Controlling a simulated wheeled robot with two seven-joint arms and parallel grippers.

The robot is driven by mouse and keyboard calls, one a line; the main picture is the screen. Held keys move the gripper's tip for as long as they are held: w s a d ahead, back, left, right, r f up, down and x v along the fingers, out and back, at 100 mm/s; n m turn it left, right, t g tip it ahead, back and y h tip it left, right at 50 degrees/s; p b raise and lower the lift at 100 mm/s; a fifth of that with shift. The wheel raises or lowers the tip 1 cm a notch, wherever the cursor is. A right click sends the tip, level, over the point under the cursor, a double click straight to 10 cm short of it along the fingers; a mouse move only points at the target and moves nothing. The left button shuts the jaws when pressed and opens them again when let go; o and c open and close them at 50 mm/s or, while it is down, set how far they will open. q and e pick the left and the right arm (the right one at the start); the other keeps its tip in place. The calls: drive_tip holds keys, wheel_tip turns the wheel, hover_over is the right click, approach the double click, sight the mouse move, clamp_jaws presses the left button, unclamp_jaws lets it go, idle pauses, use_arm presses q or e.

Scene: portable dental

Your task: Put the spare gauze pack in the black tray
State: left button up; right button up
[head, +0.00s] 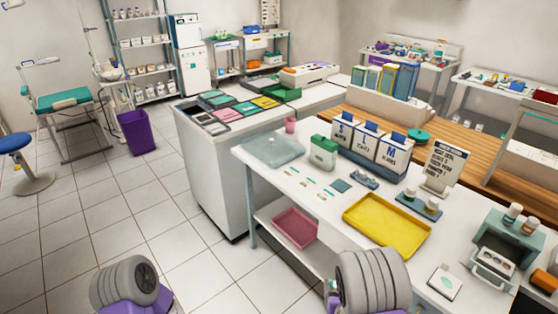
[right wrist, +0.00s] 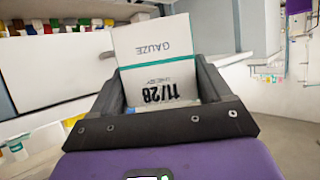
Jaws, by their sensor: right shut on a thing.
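My right gripper (right wrist: 160,82) is shut on a white pack (right wrist: 158,55) marked GAUZE and 11/28, with a teal stripe. The pack stands between the two dark fingers in the right wrist view. In the head view, several flat dark-rimmed trays or panels with coloured parts lie on the white cabinet; a dark one (head: 213,127) is at its near left edge. I cannot tell for sure which is the black tray. A similar white packet (head: 444,282) lies on the near white table. My left gripper is out of view; only part of that arm shows.
The white table holds a yellow tray (head: 388,226), a clear bluish tray (head: 271,148), S, M and L boxes (head: 371,144) and a sign stand (head: 443,167). A purple bin (head: 137,132) stands on the floor. The tiled floor at left is largely clear.

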drive_tip(key=r, duration=0.1)
drive_tip(key=a+r+n+y, duration=0.1)
drive_tip(key=r, duration=0.1)
drive_tip(key=shift+a+r, duration=0.1)
drive_tip(key=shift+r, duration=0.2)
wheel_tip(320, 180, up, 5)
drive_tip(key=p, duration=0.5)
drive_tip(key=shift+f, duration=0.1)
drive_tip(key=shift+s+f, duration=0.1)
